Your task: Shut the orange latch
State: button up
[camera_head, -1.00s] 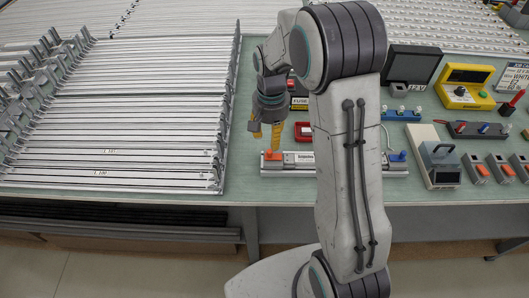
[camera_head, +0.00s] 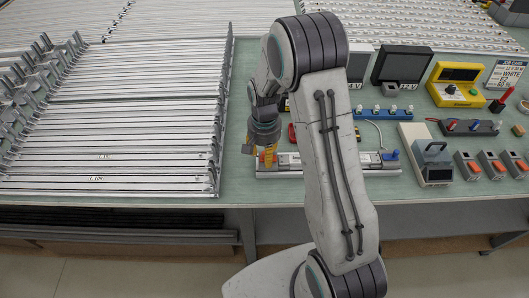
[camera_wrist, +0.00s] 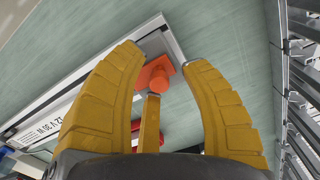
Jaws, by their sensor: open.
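The orange latch (camera_wrist: 157,75) sits near one end of a pale metal rail (camera_wrist: 90,85) in the wrist view. It has a rounded knob on a flat orange base. My gripper (camera_wrist: 164,60) has its yellow fingers spread, with the latch in the gap between and just beyond the tips. I cannot tell whether a finger touches it. In the head view my gripper (camera_head: 258,154) points down at the left end of the rail (camera_head: 290,174), and its fingers mostly hide the latch there.
A blue latch (camera_head: 391,155) is at the rail's right end. A grey device with a handle (camera_head: 433,160) and several orange-buttoned boxes stand to the right. Long metal rails (camera_head: 120,140) fill the table's left. Some bare green tabletop shows between them and the gripper.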

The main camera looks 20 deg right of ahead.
grip_shut()
dwell(0.5)
